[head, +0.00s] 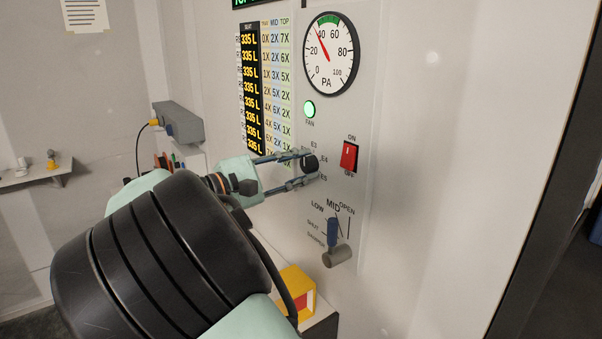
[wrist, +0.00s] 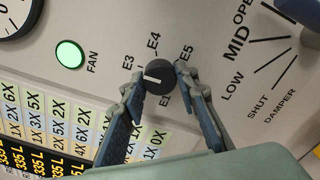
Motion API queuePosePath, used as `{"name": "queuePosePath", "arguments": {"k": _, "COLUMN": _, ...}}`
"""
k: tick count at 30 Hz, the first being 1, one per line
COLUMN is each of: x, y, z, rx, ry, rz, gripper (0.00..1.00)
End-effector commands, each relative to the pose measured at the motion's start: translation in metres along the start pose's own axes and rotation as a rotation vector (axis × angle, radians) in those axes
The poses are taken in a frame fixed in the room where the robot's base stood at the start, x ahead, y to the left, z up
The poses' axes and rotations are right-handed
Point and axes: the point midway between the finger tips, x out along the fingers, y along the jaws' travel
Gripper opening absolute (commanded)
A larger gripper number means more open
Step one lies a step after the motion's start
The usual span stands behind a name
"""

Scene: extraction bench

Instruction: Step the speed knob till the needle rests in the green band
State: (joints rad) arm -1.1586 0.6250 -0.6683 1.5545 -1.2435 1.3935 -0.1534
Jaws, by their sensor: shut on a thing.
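The speed knob (wrist: 158,82) is a small black dial with a white mark, ringed by labels including E3, E4 and E5. In the wrist view its mark points left, toward the E3 side. My gripper (wrist: 159,74) is shut on the knob, one finger on each side. In the head view the knob (head: 310,163) shows between the fingertips of my gripper (head: 309,167). The round gauge (head: 330,55) has a green band (head: 328,20) at its top. Its red needle (head: 321,44) points up and left near 40, by the band's left end; whether inside is unclear.
A lit green FAN lamp (head: 309,109) is above the knob. A red ON/OFF rocker switch (head: 349,156) is close to its right. A blue-handled damper lever (head: 332,232) projects below. A number chart (head: 265,90) is at upper left. The wall right of the panel is bare.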

Motion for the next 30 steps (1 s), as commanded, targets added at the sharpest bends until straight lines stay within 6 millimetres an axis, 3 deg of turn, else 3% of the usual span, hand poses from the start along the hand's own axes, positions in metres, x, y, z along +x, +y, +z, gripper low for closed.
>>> {"name": "queuePosePath", "arguments": {"k": 17, "x": -0.0004, "y": -0.0003, "z": -0.0003, "rx": 0.035, "ry": 0.001, "rz": -0.001, "gripper": 0.04}}
{"name": "queuePosePath", "arguments": {"k": 18, "x": -0.0004, "y": -0.0003, "z": -0.0003, "rx": 0.035, "ry": 0.001, "rz": -0.001, "gripper": 0.29}}
{"name": "queuePosePath", "arguments": {"k": 22, "x": -0.0004, "y": -0.0003, "z": -0.0003, "rx": 0.034, "ry": 0.001, "rz": -0.001, "gripper": 0.43}}
{"name": "queuePosePath", "arguments": {"k": 30, "x": -0.0004, "y": -0.0001, "z": -0.0001, "rx": 0.034, "ry": 0.001, "rz": 0.000, "gripper": 0.46}}
